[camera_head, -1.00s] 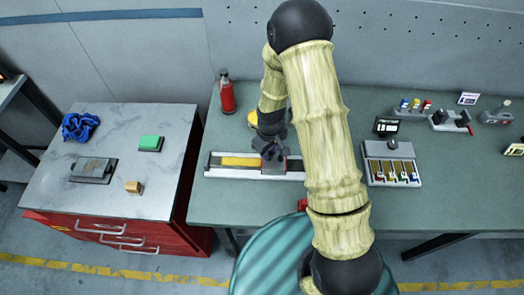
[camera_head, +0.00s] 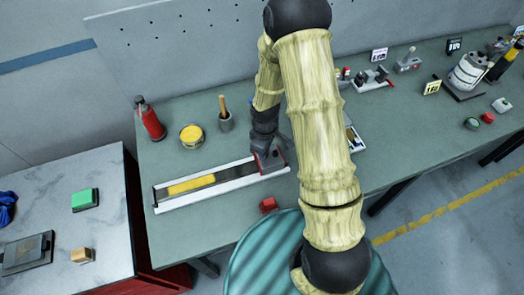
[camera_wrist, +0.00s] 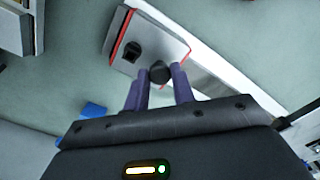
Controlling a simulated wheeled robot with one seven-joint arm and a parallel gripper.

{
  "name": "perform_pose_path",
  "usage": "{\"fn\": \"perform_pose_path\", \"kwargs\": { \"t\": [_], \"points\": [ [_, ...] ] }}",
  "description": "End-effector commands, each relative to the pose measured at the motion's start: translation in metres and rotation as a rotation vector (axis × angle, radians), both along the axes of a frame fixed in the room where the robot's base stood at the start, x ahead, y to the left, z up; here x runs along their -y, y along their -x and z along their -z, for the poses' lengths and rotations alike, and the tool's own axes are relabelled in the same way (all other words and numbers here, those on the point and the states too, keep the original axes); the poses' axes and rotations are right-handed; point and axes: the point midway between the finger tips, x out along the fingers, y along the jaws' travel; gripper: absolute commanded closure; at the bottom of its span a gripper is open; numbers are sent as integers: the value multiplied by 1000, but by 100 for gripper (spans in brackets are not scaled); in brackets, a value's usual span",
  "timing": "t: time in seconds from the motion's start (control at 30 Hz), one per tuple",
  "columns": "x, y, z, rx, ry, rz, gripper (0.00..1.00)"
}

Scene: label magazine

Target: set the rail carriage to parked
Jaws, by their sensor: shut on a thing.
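The rail (camera_head: 222,190) is a long pale track on the green bench, with a yellow stretch (camera_head: 190,184) toward its left end and a dark strip right of that. The carriage (camera_head: 262,164), a grey block with red edges, sits at the rail's right end, partly hidden by my gripper (camera_head: 272,148). In the wrist view the carriage (camera_wrist: 165,42) shows a round dark knob (camera_wrist: 160,72). My gripper's purple fingers (camera_wrist: 159,88) are shut on this knob from both sides.
A red extinguisher (camera_head: 150,120), a yellow tin (camera_head: 191,136) and a cup with a wooden handle (camera_head: 225,118) stand behind the rail. My arm hides part of the bench to the right.

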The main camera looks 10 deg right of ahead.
Motion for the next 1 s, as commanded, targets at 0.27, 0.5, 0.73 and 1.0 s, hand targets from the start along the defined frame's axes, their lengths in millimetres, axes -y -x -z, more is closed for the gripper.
{"fn": "perform_pose_path", "kwargs": {
  "t": [0.27,0.5,0.73,1.0],
  "points": [
    [3,-2,-1,2,2,-10,100],
    [4,-2,-1,3,3,-8,71],
    [2,-1,0,2,1,-10,53],
    [2,-2,-5,4,-1,-9,53]
  ]
}}
